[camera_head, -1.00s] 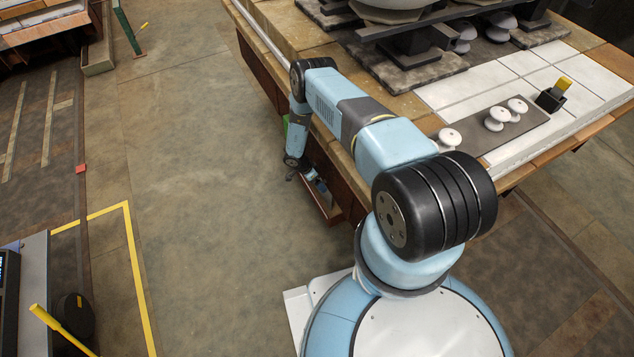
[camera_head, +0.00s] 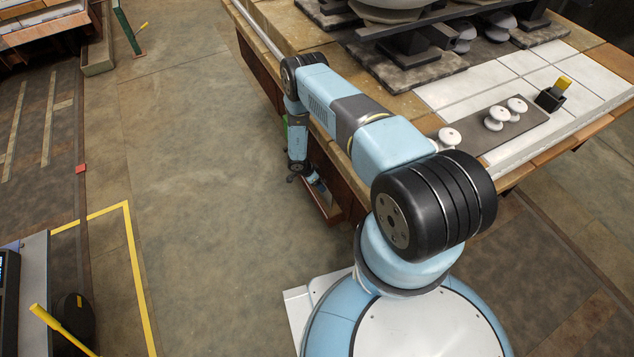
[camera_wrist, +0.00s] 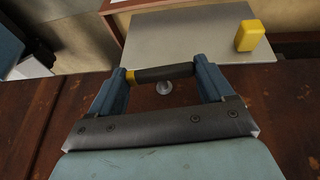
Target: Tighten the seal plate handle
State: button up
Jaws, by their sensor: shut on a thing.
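In the wrist view, a dark handle (camera_wrist: 166,73) with a yellow collar at its left end lies crosswise between the two blue fingers of my gripper (camera_wrist: 162,70). My gripper is shut on this handle, with one finger at each end of it. A small round metal piece (camera_wrist: 164,88) shows just below the handle, against a brown rusty surface. Whether the handle touches that piece cannot be told. In the head view my arm reaches down beside the workbench, and the fingers and the handle cannot be made out there.
A grey plate (camera_wrist: 185,35) with a yellow block (camera_wrist: 250,35) lies beyond the handle. In the head view the workbench (camera_head: 275,75) bears white insulators (camera_head: 498,118) and a black holder with a yellow top (camera_head: 551,95). The floor (camera_head: 200,200) left of my arm is clear.

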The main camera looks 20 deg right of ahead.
jog(key=shift+w+r+t, duration=0.1)
jog(key=shift+w+t, duration=0.05)
jog(key=shift+t, duration=0.55)
jog(key=o, duration=0.8)
jog(key=shift+c, duration=0.2)
jog(key=shift+o, duration=0.9)
jog(key=shift+y, duration=0.3)
jog(key=v, duration=1.3)
jog(key=shift+a+r, duration=0.25)
